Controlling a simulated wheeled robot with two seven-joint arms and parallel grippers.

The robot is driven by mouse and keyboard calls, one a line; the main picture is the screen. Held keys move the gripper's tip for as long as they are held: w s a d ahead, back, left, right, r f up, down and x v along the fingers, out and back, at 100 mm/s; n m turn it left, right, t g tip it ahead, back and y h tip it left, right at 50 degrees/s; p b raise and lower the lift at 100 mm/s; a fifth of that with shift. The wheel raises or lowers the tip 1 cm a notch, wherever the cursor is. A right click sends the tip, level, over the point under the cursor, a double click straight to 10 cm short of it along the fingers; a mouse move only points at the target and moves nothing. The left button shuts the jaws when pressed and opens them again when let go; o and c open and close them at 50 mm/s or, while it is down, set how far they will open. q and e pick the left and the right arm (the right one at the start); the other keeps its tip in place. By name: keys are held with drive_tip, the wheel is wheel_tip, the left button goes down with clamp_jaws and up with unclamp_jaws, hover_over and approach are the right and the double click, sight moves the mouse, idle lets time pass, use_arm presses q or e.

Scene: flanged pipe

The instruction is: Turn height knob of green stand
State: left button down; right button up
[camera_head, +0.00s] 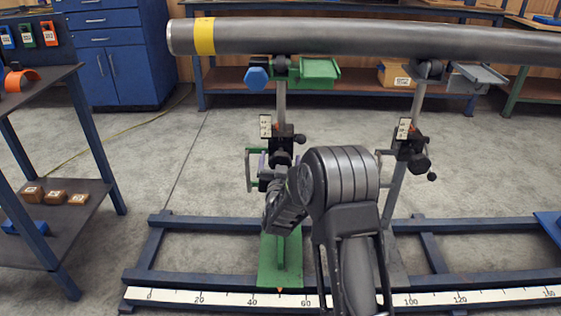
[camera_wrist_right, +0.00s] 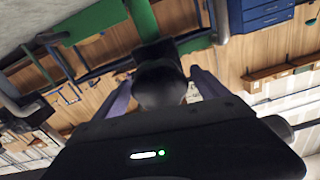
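The green stand (camera_head: 281,262) rises from the floor frame to a green cradle (camera_head: 318,69) under the grey pipe (camera_head: 350,37). A black clamp block (camera_head: 283,139) sits on its post, and a dark height knob (camera_head: 280,158) faces me just below it. My right gripper (camera_head: 275,163) is at this knob, partly hidden behind my own wrist. In the right wrist view, the dark round knob (camera_wrist_right: 160,86) lies between two purple fingers, which stand apart on either side of it. Contact is not clear. My left gripper is not in view.
A second, grey stand (camera_head: 415,140) with its own knob stands to the right. A blue knob (camera_head: 256,77) sits beside the green cradle. A ruler strip (camera_head: 210,299) runs along the frame's front. A shelf table (camera_head: 60,205) stands at the left.

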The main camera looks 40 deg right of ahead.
drive_tip(key=c, duration=1.3)
drive_tip(key=shift+c, duration=0.2)
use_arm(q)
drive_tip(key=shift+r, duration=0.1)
use_arm(e)
drive_tip(key=shift+n, duration=0.3)
drive_tip(key=n+p, duration=0.2)
drive_tip(key=n, duration=0.3)
drive_tip(key=shift+a, duration=0.1)
drive_tip(key=n+p, duration=0.2)
drive_tip(key=n, duration=0.3)
drive_tip(key=shift+w, duration=0.1)
drive_tip(key=n+p, duration=0.2)
drive_tip(key=n, duration=0.4)
drive_tip(key=shift+a+f+p, duration=0.1)
drive_tip(key=shift+a+p, duration=0.05)
drive_tip(key=shift+p, duration=0.15)
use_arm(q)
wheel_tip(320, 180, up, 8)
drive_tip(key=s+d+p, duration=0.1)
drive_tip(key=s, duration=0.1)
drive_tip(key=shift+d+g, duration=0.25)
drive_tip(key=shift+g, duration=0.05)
use_arm(e)
drive_tip(key=n, duration=0.5)
drive_tip(key=shift+f, duration=0.15)
